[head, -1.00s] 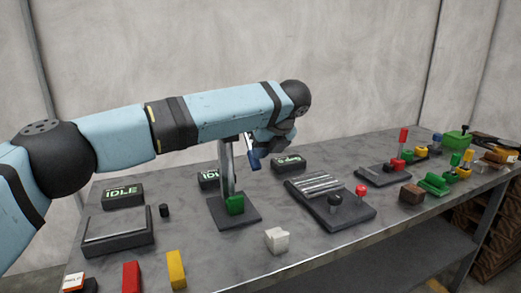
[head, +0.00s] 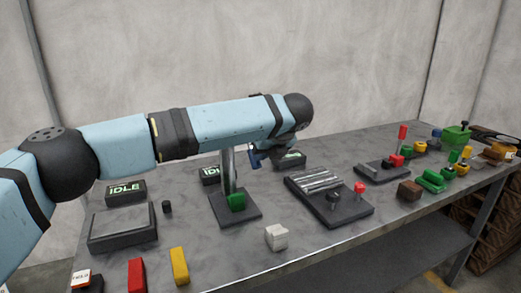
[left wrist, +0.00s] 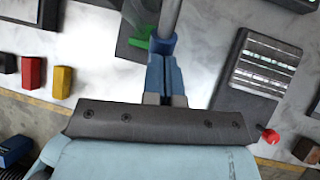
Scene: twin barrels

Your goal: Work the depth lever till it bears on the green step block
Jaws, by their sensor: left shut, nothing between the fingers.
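The green step block (head: 236,201) sits on the dark base plate (head: 234,212) at the foot of an upright metal post (head: 228,170). My forearm hides the top of the post, and I cannot make out the depth lever. My left gripper (head: 254,159) is shut and empty, pointing down to the right of the post in the head view. In the left wrist view its blue fingers (left wrist: 163,48) are together, close to the grey post (left wrist: 170,18); whether they touch it I cannot tell. Part of the green block (left wrist: 141,36) shows left of them. My right gripper is out of view.
A ribbed dark plate (head: 328,198) with a red knob (head: 360,188) lies to the right. A white block (head: 276,237) is near the front edge, with yellow (head: 179,266) and red (head: 136,275) blocks to its left. Several display boxes stand behind.

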